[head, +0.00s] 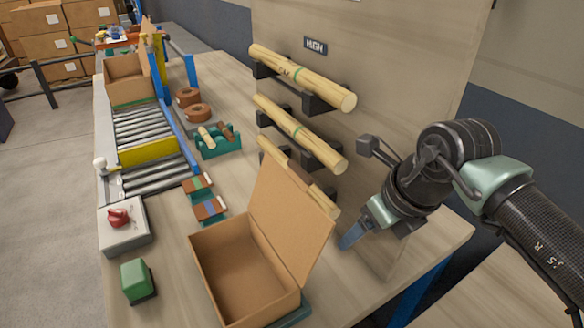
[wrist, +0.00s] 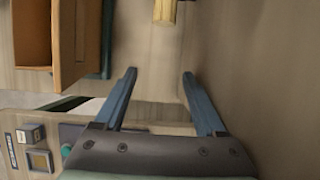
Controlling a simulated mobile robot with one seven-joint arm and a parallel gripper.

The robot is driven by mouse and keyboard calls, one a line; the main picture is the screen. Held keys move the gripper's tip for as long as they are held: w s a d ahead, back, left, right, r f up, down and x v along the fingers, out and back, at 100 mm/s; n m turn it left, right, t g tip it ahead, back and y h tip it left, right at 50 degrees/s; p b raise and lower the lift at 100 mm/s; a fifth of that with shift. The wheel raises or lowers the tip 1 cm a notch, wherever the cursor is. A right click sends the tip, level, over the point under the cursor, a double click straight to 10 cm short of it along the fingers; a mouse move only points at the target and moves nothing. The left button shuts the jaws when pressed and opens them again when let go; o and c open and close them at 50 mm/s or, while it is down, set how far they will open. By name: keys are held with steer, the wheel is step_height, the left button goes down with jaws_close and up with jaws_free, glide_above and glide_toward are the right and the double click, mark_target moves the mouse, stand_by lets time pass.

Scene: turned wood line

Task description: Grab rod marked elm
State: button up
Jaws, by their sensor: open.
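Three pale wooden rods lie on dark brackets on the upright panel: a top rod (head: 302,77), a middle rod (head: 300,134) and a bottom rod (head: 275,155). The top rod has a small dark marking that I cannot read, so I cannot tell which rod is elm. The cardboard box lid hides part of the bottom rod. My gripper (head: 350,236) is open and empty, right of and below the rods' near ends. In the wrist view its fingers (wrist: 158,75) are spread, and a rod end (wrist: 165,12) shows ahead of them, apart.
An open cardboard box (head: 245,262) stands on the bench left of my gripper, its lid raised toward the rods. A roller conveyor (head: 148,125), a control box with a red knob (head: 123,226) and a green block (head: 137,280) are farther left. The panel (head: 385,85) stands behind the rods.

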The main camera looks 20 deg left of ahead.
mark_target(333, 207)
steer(key=w+a, duration=0.1)
steer(key=a, duration=0.1)
steer(key=w+a, duration=0.1)
steer(key=a, duration=0.1)
steer(key=w+a, duration=0.1)
steer(key=a, duration=0.1)
steer(key=shift+w+p, duration=0.35)
steer(key=shift+w+a+f, duration=0.1)
steer(key=shift+w+a, duration=0.1)
steer(key=shift+a, duration=0.05)
steer(key=shift+w+f, duration=0.1)
steer(key=shift+f, duration=0.35)
jaws_close()
